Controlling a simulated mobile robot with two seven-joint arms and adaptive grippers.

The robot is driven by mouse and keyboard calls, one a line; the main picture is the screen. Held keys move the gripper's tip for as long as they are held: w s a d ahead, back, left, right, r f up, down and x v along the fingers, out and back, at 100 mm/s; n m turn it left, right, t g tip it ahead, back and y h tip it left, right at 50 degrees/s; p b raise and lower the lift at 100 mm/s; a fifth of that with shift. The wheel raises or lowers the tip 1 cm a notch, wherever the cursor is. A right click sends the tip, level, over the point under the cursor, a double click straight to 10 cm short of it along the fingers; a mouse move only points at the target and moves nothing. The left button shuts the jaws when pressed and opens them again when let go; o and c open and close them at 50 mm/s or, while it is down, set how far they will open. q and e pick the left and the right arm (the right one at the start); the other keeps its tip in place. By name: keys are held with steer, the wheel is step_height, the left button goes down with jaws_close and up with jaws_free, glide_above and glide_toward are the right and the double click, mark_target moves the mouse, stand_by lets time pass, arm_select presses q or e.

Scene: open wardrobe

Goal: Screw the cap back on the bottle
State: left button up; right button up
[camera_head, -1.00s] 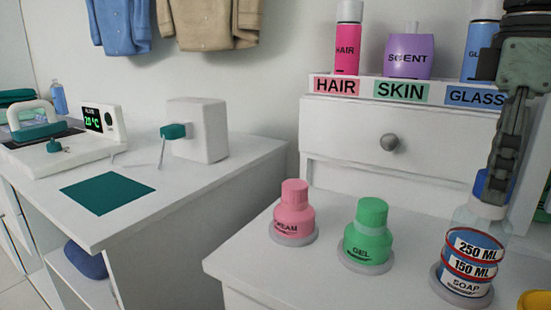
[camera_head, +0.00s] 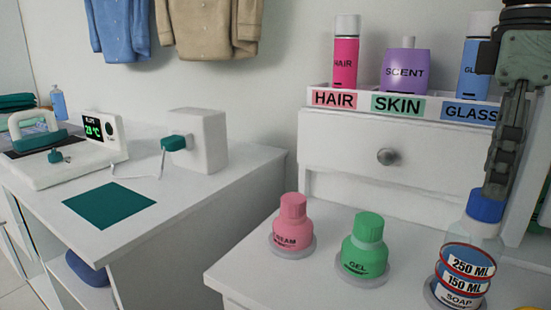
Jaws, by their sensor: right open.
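A clear soap bottle (camera_head: 463,268) with 250 ML, 150 ML and SOAP labels stands in a round grey holder at the right of the near white counter. A blue cap (camera_head: 485,208) sits on top of its neck; whether it is threaded tight cannot be told. My right gripper (camera_head: 495,194) points down from the upper right, open, with its fingertips at the top of the cap. It is seen edge-on, so the gap between its fingers is hidden. My left gripper is not in view.
A green GEL bottle (camera_head: 365,250) and a pink CREAM bottle (camera_head: 292,226) stand in holders to the left. Behind is a drawer (camera_head: 355,155) with HAIR, SKIN and GLASS labels above it and several bottles on top. A yellow thing shows at the lower right edge.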

steer(key=shift+r+p, duration=1.7)
steer(key=shift+r, duration=0.65)
steer(key=shift+f, duration=0.1)
